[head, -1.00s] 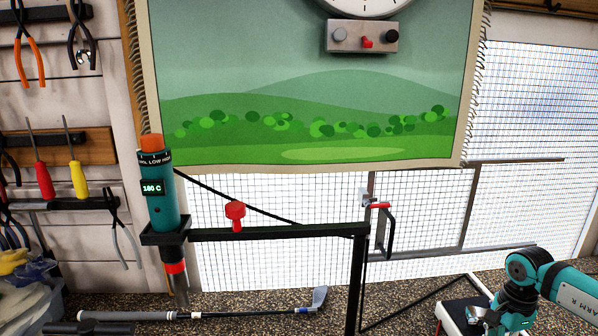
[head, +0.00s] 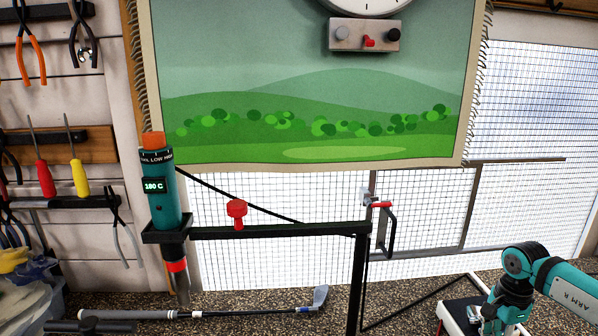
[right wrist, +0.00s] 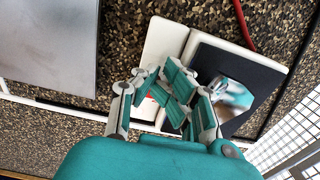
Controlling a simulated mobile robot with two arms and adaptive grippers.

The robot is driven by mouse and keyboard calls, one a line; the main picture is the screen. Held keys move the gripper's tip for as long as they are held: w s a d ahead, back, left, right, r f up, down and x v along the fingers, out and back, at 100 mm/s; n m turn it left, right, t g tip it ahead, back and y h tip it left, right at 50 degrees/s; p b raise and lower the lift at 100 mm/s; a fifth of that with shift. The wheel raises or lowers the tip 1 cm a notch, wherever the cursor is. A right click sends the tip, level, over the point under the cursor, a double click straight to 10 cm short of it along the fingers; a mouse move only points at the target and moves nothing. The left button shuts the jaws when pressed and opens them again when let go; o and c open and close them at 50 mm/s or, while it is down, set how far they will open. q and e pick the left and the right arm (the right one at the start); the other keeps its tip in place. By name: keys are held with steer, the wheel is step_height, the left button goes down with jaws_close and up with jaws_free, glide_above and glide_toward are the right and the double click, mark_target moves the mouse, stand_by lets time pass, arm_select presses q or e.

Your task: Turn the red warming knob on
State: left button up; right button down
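A teal heater (head: 165,207) with a lit "180 C" display stands upright in a black holder at the left of the head view. Its orange-red top knob (head: 153,140) sits above a black band with setting words, partly legible as "LOW". I cannot read which setting it points to. A separate red knob (head: 237,209) sits on the black horizontal bar to the right of the heater. My right gripper (right wrist: 168,75) has its fingertips drawn together with nothing visible between them, above a white tray at lower right, far from the heater. My left gripper is not in view.
A golf club (head: 215,314) lies low in front of the bar. The black bar (head: 280,231) and its post stand mid-view. The white tray (right wrist: 165,45) has a dark pad (right wrist: 262,78) under my right gripper. A small box with a red lever (head: 364,35) hangs high.

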steer(key=shift+w+d, duration=0.2)
steer(key=shift+a, duration=0.2)
steer(key=shift+a+r+p, duration=0.1)
steer(key=shift+r+p, duration=2)
steer(key=shift+r, duration=0.8)
